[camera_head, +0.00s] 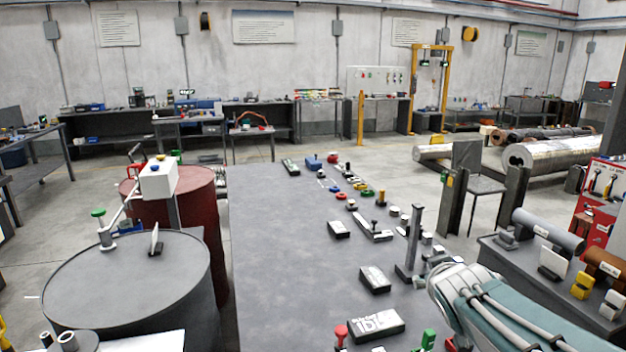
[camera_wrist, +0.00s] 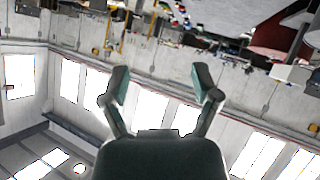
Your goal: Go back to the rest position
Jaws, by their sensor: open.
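My gripper (camera_wrist: 160,88) shows in the wrist view with its two fingers spread wide apart and nothing between them. The wrist picture is upside down, with the wall and bright windows behind and below the fingers. In the head view part of my arm reaches in from the lower right corner, beside the right edge of the grey table (camera_head: 265,250). The gripper itself is not visible there.
A dark grey barrel (camera_head: 120,285) and a red barrel (camera_head: 200,215) stand left of the table. Small tools and blocks line the table's right side, with a metal post (camera_head: 412,240). A side bench (camera_head: 520,290) stands at right. The table's left half is clear.

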